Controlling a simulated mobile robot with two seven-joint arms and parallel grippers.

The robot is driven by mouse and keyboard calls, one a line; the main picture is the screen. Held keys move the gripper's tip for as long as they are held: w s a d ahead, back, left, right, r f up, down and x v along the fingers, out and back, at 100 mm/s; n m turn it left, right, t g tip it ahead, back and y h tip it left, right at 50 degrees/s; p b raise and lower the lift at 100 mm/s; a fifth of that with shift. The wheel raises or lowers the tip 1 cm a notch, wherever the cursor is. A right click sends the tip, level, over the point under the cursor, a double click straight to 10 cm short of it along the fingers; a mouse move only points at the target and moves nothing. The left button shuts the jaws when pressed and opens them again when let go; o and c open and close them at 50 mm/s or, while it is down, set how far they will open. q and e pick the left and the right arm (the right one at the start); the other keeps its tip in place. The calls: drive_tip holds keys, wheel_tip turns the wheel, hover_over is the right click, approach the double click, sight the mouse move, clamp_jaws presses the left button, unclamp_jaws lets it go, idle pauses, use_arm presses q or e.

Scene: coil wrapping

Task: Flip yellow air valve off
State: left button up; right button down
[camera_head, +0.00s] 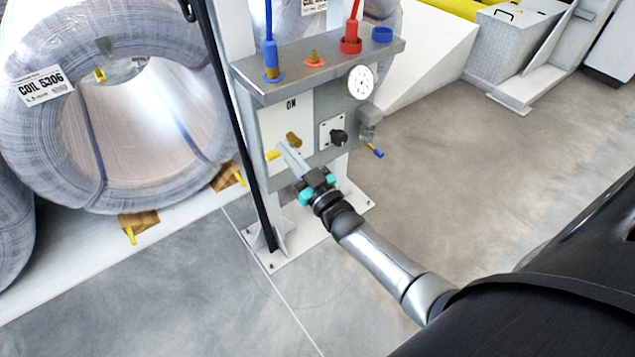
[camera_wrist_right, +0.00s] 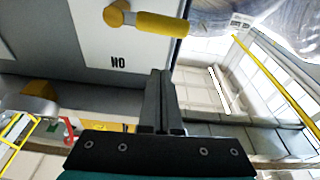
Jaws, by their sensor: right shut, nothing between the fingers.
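The yellow air valve shows in the head view as a brass-coloured pivot (camera_head: 293,139) with a yellow handle (camera_head: 272,155) that points left, across the panel. In the right wrist view the yellow handle (camera_wrist_right: 162,24) lies roughly level, with its round pivot at its left end. My right gripper (camera_head: 284,148) is shut and empty, its fingertips just in front of the panel close to the handle. In the right wrist view the closed fingers (camera_wrist_right: 158,76) point at the handle, with a visible gap between. My left gripper is not in view.
The grey control box (camera_head: 312,68) carries an "ON" label, a gauge (camera_head: 360,82), a black knob (camera_head: 339,136) and a small blue-handled valve (camera_head: 376,152). Blue and red hoses rise from its top. A black bar (camera_head: 240,130) runs down its left side. A wrapped coil (camera_head: 60,150) stands left.

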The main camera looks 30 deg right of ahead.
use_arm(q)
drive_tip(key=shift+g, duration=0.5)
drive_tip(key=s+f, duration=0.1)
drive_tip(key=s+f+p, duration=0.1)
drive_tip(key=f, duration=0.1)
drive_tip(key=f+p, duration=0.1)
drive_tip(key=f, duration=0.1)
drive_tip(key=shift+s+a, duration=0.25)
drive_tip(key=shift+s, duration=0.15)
use_arm(e)
drive_tip(key=v, duration=1)
